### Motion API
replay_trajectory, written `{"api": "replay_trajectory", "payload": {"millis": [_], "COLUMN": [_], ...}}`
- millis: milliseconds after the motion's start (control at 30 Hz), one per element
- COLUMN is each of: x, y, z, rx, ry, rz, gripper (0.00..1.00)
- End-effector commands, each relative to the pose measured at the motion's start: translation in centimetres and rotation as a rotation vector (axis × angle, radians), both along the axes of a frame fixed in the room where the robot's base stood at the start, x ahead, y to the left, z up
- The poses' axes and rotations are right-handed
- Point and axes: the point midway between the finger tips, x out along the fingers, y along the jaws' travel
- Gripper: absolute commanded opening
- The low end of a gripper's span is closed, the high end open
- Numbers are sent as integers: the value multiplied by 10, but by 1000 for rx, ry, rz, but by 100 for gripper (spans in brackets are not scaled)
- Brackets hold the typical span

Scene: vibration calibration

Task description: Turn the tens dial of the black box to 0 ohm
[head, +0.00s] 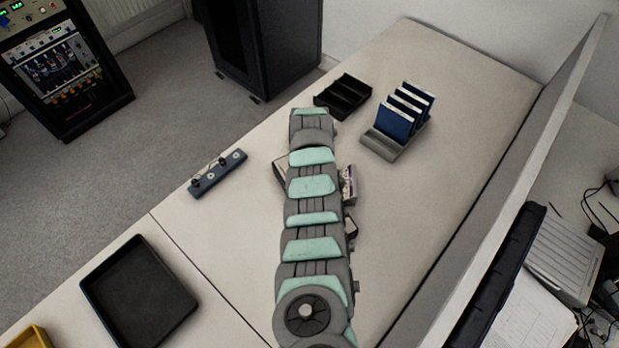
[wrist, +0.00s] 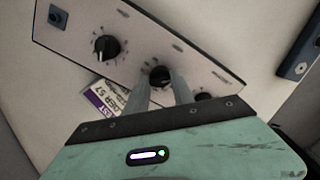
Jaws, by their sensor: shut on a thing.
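The box shows in the wrist view as a pale front panel (wrist: 75,32) with several black dials in a slanting row. One dial (wrist: 107,47) is left of my gripper (wrist: 158,84), uncovered. My gripper is shut on the middle dial (wrist: 161,74), with a finger on each side of it. The panel's labels are too small to read, so I cannot tell which dial is the tens dial. In the head view my arm hides most of the box and my gripper.
A purple-and-white carton (wrist: 100,101) lies close beside the box. On the table are a blue bar with knobs (head: 218,173), a black divided tray (head: 342,97), a rack with blue plates (head: 397,120) and a black tray (head: 140,290).

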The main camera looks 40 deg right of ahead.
Motion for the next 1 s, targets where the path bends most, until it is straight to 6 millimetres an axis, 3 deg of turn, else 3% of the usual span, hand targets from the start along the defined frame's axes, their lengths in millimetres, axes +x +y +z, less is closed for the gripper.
{"api": "replay_trajectory", "payload": {"millis": [533,567,800,1000], "x": [0,0,0,0], "y": [0,0,0,0], "z": [0,0,0,0], "rx": [0,0,0,0], "ry": [0,0,0,0], "rz": [24,24,23,23], "gripper": [0,31,51,51]}}
